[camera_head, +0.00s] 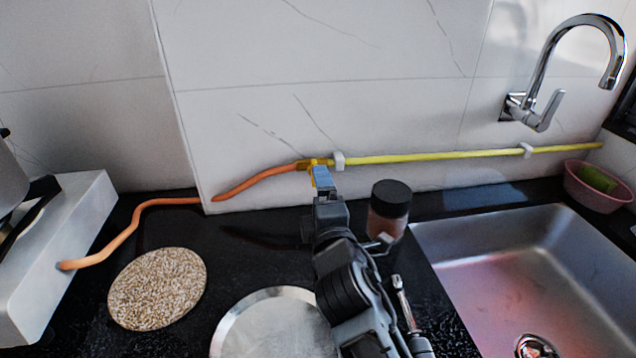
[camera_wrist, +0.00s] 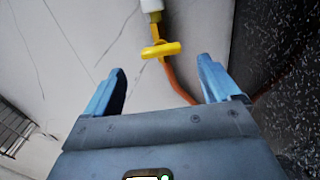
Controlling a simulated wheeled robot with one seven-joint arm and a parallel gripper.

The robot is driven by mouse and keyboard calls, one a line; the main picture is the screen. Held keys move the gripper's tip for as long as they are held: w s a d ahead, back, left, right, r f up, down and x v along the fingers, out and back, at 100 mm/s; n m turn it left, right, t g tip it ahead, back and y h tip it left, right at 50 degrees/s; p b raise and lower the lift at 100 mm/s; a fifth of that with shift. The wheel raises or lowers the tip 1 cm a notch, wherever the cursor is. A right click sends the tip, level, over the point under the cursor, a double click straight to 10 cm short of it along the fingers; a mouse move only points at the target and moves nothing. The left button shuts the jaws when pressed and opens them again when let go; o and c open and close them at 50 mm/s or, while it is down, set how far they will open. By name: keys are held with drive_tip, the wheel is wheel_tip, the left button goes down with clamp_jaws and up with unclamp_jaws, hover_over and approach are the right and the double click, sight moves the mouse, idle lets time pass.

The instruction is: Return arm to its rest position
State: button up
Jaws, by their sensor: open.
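My gripper (camera_wrist: 160,88) is open, with two blue fingers spread apart and nothing between their tips in the wrist view. A yellow valve handle (camera_wrist: 161,50) shows just beyond the fingers, on the gas pipe. In the head view my gripper (camera_head: 322,176) is close to the wall, at the yellow valve (camera_head: 305,164) where the orange hose (camera_head: 262,181) meets the yellow pipe (camera_head: 430,156). I cannot tell in the head view whether a finger touches the valve. My arm reaches forward over the counter from the bottom of the picture.
A dark-lidded jar (camera_head: 389,211) stands just right of my arm. A round metal plate (camera_head: 270,325) and a speckled round mat (camera_head: 158,288) lie on the black counter. A stove (camera_head: 75,245) is at left; a sink (camera_head: 530,270) with a faucet (camera_head: 560,75) and pink bowl (camera_head: 598,188) is at right.

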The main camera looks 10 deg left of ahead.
drive_tip(key=shift+v, duration=0.85)
drive_tip(key=shift+r, duration=0.1)
